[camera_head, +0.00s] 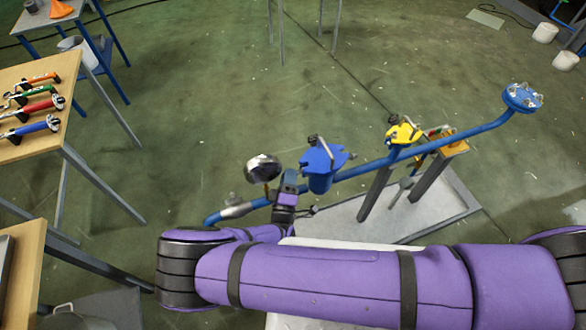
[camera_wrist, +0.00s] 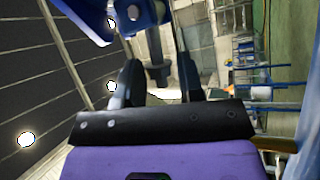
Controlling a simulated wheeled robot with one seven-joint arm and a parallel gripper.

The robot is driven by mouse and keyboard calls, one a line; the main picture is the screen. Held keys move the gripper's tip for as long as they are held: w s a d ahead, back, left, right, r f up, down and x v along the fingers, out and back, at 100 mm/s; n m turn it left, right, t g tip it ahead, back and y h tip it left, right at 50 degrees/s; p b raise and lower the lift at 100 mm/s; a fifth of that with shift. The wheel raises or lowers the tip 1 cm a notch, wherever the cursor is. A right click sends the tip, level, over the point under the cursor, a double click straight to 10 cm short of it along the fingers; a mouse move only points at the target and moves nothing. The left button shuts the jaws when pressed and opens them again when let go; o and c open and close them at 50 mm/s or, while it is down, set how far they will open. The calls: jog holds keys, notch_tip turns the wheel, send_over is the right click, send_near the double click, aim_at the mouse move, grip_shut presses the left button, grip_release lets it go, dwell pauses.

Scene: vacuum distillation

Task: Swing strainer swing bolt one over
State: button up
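The blue strainer (camera_head: 322,170) sits on the blue pipe in the head view, with a flat blue top and a grey bolt-like part (camera_head: 314,141) standing on it. A blue bracketed part, likely of the strainer, shows at the upper left of the wrist view (camera_wrist: 92,16). My gripper (camera_head: 289,186) is just left of the strainer. In the wrist view its two dark fingers (camera_wrist: 160,82) are apart. A dark upright part with a wider foot (camera_wrist: 157,68) shows between or beyond them; I cannot tell whether it is a swing bolt or whether the fingers touch it.
The round gauge (camera_head: 263,168) stands close left of my gripper. The blue pipe (camera_head: 455,138) runs right past a yellow valve (camera_head: 404,133) to a flange (camera_head: 522,97). A table (camera_head: 62,72) with several coloured tools is at the left.

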jog(key=shift+w, duration=0.1)
grip_shut()
jog(key=shift+w+d+r+m+g+h, duration=0.1)
jog(key=shift+r+m+g+h, duration=0.35)
jog(key=shift+m, duration=0.75)
jog(key=shift+d+r+m+g+h, duration=0.15)
jog(key=shift+r+m+g, duration=0.6)
jog(key=shift+m, duration=0.45)
jog(key=shift+f, duration=0.1)
grip_release()
jog(key=s+a+f, duration=0.1)
jog(key=s, duration=0.9)
jog(key=shift+s+a, duration=0.15)
jog(key=shift+s, duration=0.2)
